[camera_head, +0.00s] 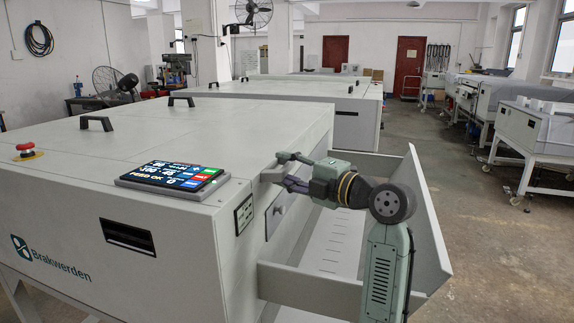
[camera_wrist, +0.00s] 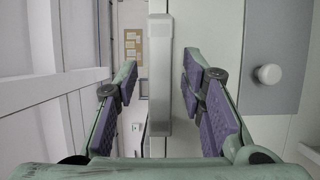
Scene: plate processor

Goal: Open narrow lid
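A pale bar handle (camera_wrist: 160,75) runs up the middle of the wrist view. In the head view the handle (camera_head: 270,174) sits at the right top edge of the white plate processor (camera_head: 70,200). My gripper (camera_head: 283,170) is at this handle, reaching in from the right. In the wrist view my gripper (camera_wrist: 160,62) is open, with one purple-padded finger on each side of the handle and visible gaps to both. The outline of the narrow lid is not clear in either view; the top by the handle looks flat and closed.
Below my gripper, an open tray with a tall outer wall (camera_head: 424,225) juts from the machine's side. A grey panel with a round knob (camera_wrist: 268,74) is close to the right finger. A control screen (camera_head: 172,178) and a red emergency button (camera_head: 26,148) are on top.

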